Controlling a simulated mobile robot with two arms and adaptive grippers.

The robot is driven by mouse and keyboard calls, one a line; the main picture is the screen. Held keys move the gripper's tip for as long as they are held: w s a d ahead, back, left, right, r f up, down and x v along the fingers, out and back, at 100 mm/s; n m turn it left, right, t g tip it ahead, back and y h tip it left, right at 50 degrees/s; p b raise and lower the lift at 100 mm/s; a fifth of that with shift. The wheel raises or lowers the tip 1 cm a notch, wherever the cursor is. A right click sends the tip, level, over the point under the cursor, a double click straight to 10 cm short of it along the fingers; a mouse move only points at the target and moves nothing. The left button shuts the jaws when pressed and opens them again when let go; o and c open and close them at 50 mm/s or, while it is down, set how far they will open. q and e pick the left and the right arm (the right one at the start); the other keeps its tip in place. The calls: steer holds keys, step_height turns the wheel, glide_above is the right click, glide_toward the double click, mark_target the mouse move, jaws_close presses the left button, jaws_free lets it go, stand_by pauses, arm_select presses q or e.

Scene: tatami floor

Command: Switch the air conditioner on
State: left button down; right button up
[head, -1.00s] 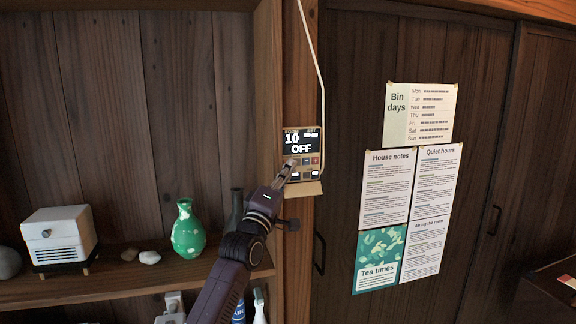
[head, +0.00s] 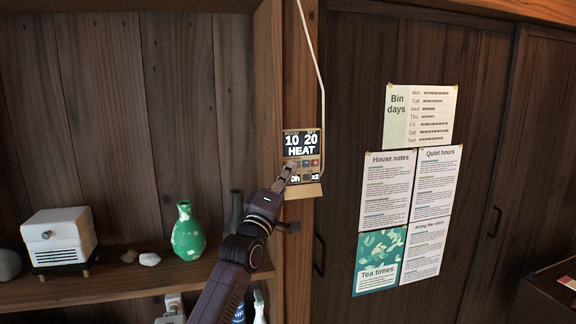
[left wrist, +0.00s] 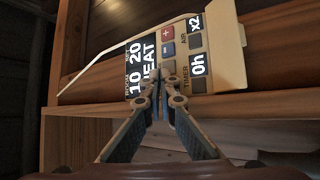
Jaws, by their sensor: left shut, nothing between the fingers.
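The air conditioner's control panel (head: 303,158) is fixed to a wooden post. Its lit screen (head: 301,145) reads "10", "20" and "HEAT". Below the screen are small buttons, one red and one blue, and small displays reading "0h" and "x2". The panel also shows tilted in the left wrist view (left wrist: 208,60). My left gripper (head: 287,172) is shut and empty, with its fingertips in front of the lower left part of the panel. In the left wrist view its fingertips (left wrist: 160,84) overlap the button area; I cannot tell whether they touch it. My right gripper is not in view.
Paper notices (head: 418,116) hang on the dark doors at right. A cable (head: 314,60) runs above the panel.

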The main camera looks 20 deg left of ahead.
arm_select(q)
steer(key=shift+s+d, duration=0.15)
steer(key=shift+s, duration=0.15)
steer(key=s+d+p, duration=0.3)
steer(key=s+p, duration=0.1)
steer(key=s, duration=0.1)
steer(key=shift+d, duration=0.2)
stand_by(0.5)
